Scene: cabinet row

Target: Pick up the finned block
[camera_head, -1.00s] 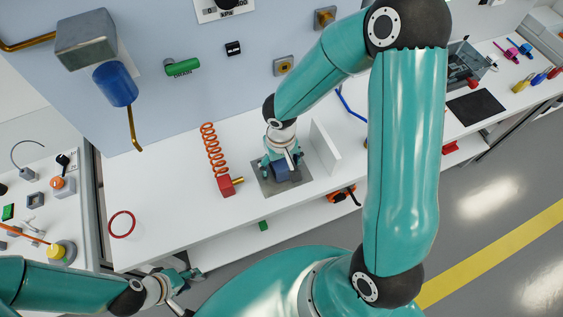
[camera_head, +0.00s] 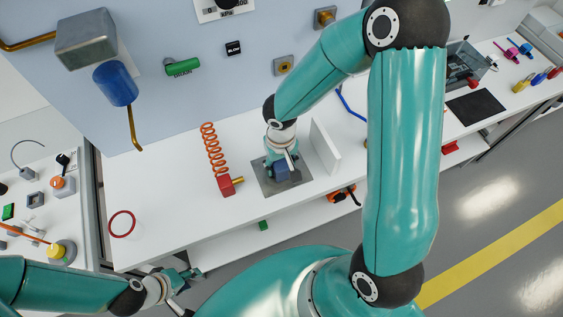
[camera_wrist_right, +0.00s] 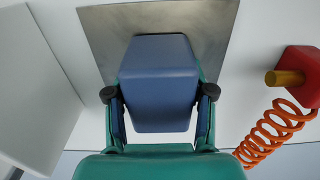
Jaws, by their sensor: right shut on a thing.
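The blue block (camera_head: 281,172), which I take to be the finned block, is on a grey metal plate (camera_head: 294,187) on the white bench. Fins on it are not clear to me. In the right wrist view the block (camera_wrist_right: 160,70) sits between the two fingers of my right gripper (camera_wrist_right: 159,95), which is shut on its sides. In the head view my right gripper (camera_head: 280,162) comes down over the block from above. Whether the block touches the plate is hard to tell. My left gripper (camera_head: 187,283) is low at the left, away from the block; its jaw opening is unclear.
A red block with a brass stub (camera_head: 227,186) and an orange coiled hose (camera_head: 213,150) lies left of the plate. A white upright panel (camera_head: 325,146) stands close on its right.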

